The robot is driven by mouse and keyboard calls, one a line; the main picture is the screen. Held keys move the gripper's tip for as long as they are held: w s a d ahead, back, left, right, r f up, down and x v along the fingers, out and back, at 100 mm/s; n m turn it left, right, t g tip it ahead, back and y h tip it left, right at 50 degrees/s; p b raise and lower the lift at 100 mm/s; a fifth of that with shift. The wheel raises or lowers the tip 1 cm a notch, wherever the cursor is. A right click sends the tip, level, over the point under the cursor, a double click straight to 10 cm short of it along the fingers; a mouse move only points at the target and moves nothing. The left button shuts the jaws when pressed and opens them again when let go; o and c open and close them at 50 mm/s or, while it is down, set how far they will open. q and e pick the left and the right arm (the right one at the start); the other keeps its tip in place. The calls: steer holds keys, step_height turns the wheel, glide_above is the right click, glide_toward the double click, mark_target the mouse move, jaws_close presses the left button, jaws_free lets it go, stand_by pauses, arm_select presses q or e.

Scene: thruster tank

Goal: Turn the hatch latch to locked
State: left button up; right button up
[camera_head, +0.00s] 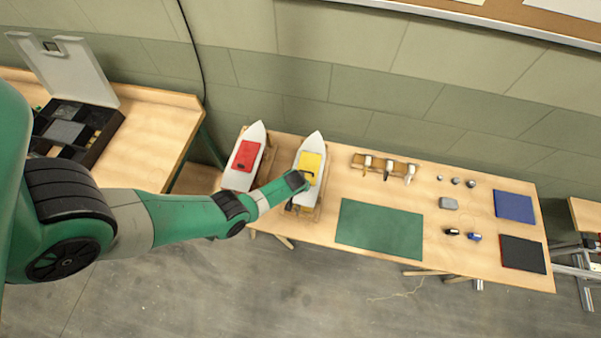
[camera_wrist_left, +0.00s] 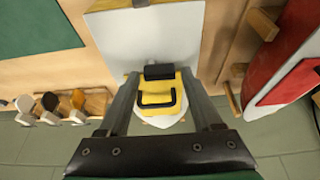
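A white boat (camera_head: 316,143) with a yellow hatch (camera_head: 314,161) stands on a wooden stand at the table's left part. In the left wrist view, the yellow hatch (camera_wrist_left: 156,97) carries a thin black bent bar (camera_wrist_left: 172,109), which looks like the latch or a handle. A dark block (camera_wrist_left: 159,71) sits at one edge of the hatch. My left gripper (camera_head: 300,182) is over this boat. In the wrist view its fingers (camera_wrist_left: 159,76) are apart, one on each side of the hatch, with nothing clearly gripped. Whether they touch anything is unclear. My right gripper is out of view.
A second white boat with a red hatch (camera_head: 246,155) stands close on the left. To the right are a green mat (camera_head: 380,229), a wooden rack (camera_head: 378,167) with several tools, small grey parts, a blue mat (camera_head: 514,206) and a dark tray (camera_head: 522,253). An open black case (camera_head: 104,125) is on the left table.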

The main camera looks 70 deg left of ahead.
arm_select(q)
jaws_close()
